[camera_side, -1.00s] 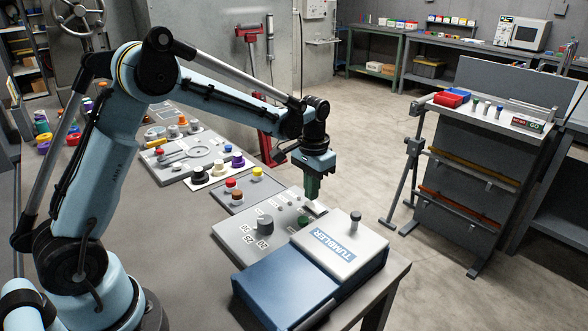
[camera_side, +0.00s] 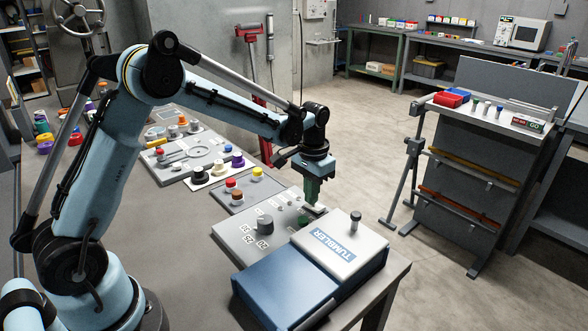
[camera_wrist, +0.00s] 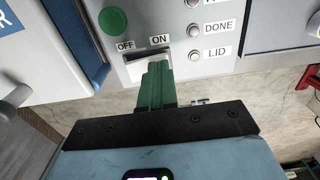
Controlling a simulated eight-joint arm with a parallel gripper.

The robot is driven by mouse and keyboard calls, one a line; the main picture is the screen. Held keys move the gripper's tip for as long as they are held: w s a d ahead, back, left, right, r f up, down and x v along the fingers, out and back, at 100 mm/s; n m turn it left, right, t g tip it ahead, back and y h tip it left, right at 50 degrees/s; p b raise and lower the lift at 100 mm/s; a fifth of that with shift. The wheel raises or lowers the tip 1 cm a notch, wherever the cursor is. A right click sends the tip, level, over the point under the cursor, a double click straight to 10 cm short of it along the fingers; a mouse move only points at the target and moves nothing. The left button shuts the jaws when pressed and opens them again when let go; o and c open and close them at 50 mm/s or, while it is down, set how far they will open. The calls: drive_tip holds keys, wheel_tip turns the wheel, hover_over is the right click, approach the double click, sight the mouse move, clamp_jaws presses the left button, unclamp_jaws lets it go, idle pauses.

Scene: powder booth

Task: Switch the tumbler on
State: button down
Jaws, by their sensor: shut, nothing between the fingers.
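The tumbler (camera_side: 345,238) is a blue and white box with a "TUMBLER" label, at the front end of the bench. Its grey control panel (camera_side: 240,232) lies beside it. In the wrist view a pale rocker switch (camera_wrist: 132,69) sits on the panel below "OFF" and "ON" labels. My gripper (camera_wrist: 158,66) has its green fingers shut and empty, with the tips at the ON-side end of the switch, partly hiding it. I cannot tell whether they touch it. In the side view my gripper (camera_side: 312,203) points down at the panel's far edge.
A round green button (camera_wrist: 113,20) sits above the switch. Small lamps labelled "DONE" (camera_wrist: 194,30) and "LID" (camera_wrist: 195,56) are to its right. A dark knob (camera_side: 265,224) stands on the panel. Another panel with coloured buttons (camera_side: 238,190) lies behind.

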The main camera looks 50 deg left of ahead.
drive_tip(key=shift+r, duration=0.15)
wheel_tip(320, 180, up, 7)
idle(0.7)
drive_tip(key=s+d+r+t, duration=0.1)
drive_tip(key=s+d+t, duration=0.1)
drive_tip(key=s, duration=0.7)
drive_tip(key=s+d+r+t, duration=0.1)
drive_tip(key=s+r+t, duration=0.1)
drive_tip(key=s+t, duration=0.3)
drive_tip(key=s, duration=0.3)
drive_tip(key=shift+s+d+r, duration=0.15)
drive_tip(key=shift+s+d, duration=0.2)
